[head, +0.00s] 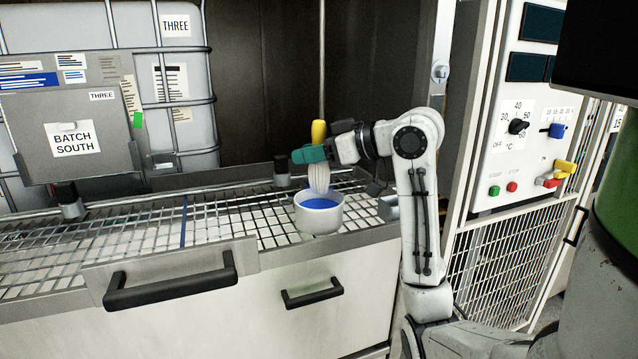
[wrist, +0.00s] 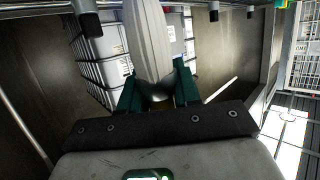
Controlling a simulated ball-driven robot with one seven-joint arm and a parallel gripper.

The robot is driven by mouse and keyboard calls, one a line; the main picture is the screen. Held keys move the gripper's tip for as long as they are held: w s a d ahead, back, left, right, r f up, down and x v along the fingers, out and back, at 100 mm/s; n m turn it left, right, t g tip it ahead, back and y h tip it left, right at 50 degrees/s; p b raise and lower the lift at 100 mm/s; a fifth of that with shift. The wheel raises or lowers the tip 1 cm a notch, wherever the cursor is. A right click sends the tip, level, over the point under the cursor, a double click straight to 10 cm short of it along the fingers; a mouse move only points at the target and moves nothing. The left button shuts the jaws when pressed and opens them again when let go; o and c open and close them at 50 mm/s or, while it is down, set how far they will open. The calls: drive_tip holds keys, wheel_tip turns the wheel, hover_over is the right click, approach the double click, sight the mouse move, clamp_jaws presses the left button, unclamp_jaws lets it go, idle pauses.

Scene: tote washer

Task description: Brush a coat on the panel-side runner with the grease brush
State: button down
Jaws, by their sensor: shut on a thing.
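My gripper (head: 312,154) has teal fingers and is shut on the grease brush. The brush's yellow handle (head: 318,132) points up and its pale bristles (head: 319,178) hang down. The bristles also show large between the fingers in the wrist view (wrist: 149,45). Below them stands a white pot (head: 319,220) with blue grease (head: 320,203) inside, on the grid worktop. The bristle tips are at the pot's mouth; I cannot tell whether they touch the grease. I cannot make out for sure which part is the panel-side runner.
The control panel (head: 532,110) with knobs and buttons stands on the right, above a mesh guard (head: 500,270). The grid worktop (head: 225,215) is mostly clear left of the pot. A grey sign board (head: 75,140) and a caged white tank (head: 180,75) stand behind on the left.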

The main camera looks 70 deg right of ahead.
sight(312, 134)
drive_tip(key=shift+r+p, duration=1.45)
drive_tip(key=shift+r, duration=0.4)
